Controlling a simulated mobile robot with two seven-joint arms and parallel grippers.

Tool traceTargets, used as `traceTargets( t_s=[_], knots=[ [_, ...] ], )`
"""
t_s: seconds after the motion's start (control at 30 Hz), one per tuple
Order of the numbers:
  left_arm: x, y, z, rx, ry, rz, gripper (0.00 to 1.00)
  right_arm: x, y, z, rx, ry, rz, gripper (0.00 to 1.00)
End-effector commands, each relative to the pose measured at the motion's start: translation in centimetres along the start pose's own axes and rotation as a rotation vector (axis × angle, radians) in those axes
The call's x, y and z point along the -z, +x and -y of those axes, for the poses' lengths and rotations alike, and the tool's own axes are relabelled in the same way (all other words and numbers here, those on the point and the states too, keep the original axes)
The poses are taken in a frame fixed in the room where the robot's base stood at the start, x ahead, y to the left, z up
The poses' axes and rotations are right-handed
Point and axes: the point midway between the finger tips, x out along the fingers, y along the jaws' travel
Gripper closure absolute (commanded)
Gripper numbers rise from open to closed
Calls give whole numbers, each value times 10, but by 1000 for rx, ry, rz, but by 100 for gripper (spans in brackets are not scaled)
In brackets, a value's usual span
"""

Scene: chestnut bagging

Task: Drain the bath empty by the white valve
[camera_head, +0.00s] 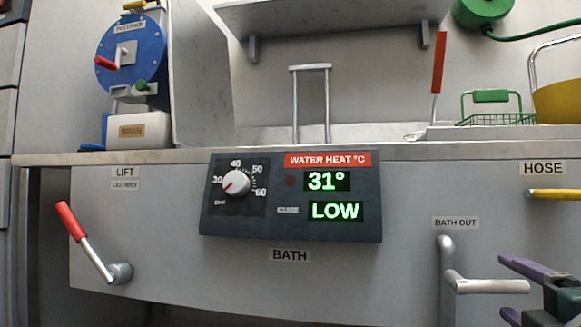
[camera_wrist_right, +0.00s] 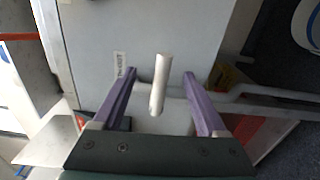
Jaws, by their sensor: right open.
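The white valve (camera_head: 488,286) is a pale lever handle on a bent grey pipe, below the BATH OUT label (camera_head: 456,223) on the bath's front panel. Its handle points right, roughly level. My right gripper (camera_head: 503,287) is at the lower right, with its purple fingers spread around the handle's free end. In the right wrist view, the valve handle (camera_wrist_right: 159,86) stands between the two open fingers (camera_wrist_right: 160,75), with gaps on both sides. The bath display (camera_head: 330,195) reads 31° and LOW. The bath's inside is hidden. My left gripper is out of view.
A yellow handle (camera_head: 555,194) under the HOSE label sticks out just above my right gripper. A red-handled LIFT lever (camera_head: 75,225) is at the far left. The control box (camera_head: 222,220) with a white dial juts out mid-panel. A green wire basket (camera_head: 490,108) stands behind the rim.

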Motion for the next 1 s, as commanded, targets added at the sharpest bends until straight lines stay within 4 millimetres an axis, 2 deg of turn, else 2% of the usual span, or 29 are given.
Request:
traceTargets(
  t_s=[0.1,0.53,0.67,1.0],
  knots=[
    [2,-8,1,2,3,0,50,0,-17,-2,3,0,0,25],
    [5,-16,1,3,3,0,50,0,-71,0,2,1,0,25],
    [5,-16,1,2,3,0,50,0,-77,-1,1,1,1,25],
    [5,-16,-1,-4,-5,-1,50,0,-77,-1,0,0,0,25]
  ],
)
